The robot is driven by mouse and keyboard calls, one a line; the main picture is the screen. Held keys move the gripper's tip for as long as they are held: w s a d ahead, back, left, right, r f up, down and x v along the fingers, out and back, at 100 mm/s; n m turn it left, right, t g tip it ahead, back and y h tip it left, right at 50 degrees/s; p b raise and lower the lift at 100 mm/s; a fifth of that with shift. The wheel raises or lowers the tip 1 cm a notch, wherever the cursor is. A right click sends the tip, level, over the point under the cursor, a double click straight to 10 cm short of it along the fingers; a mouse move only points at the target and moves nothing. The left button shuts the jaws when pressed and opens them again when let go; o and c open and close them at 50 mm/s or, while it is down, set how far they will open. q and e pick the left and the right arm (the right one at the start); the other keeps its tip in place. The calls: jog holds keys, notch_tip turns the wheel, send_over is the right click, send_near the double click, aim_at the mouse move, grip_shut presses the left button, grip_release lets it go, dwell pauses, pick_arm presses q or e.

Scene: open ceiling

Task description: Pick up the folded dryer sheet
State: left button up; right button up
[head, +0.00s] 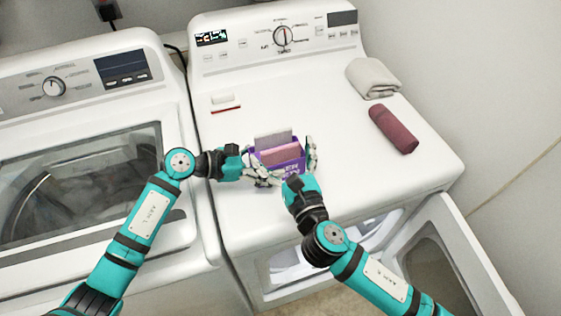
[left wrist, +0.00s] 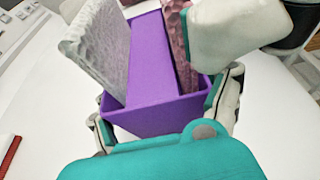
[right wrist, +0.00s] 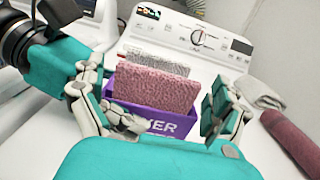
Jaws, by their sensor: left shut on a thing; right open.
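A purple box (head: 291,167) stands on the dryer top, with a pink textured folded sheet (head: 281,154) and a light grey one (head: 273,138) upright in it. They also show in the right wrist view, pink (right wrist: 152,88) in front of grey (right wrist: 158,61). My left gripper (head: 262,175) is shut on the purple box, its fingers at the box's sides in the left wrist view (left wrist: 168,118). My right gripper (right wrist: 160,112) is open, its fingers on either side of the box and pink sheet. Whether they touch the sheet is unclear.
A rolled maroon towel (head: 394,129) and a folded cream towel (head: 373,78) lie at the right of the dryer top (head: 340,180). A small red-and-white item (head: 226,103) lies at the left. The dryer door (head: 455,255) hangs open below.

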jog(key=shift+x, duration=0.85)
jog(key=c, duration=0.4)
pick_arm(q)
jog(key=shift+f, duration=0.1)
pick_arm(e)
notch_tip(320, 180, up, 10)
pick_arm(q)
jog(key=o, duration=1.2)
jog(key=shift+c, duration=0.2)
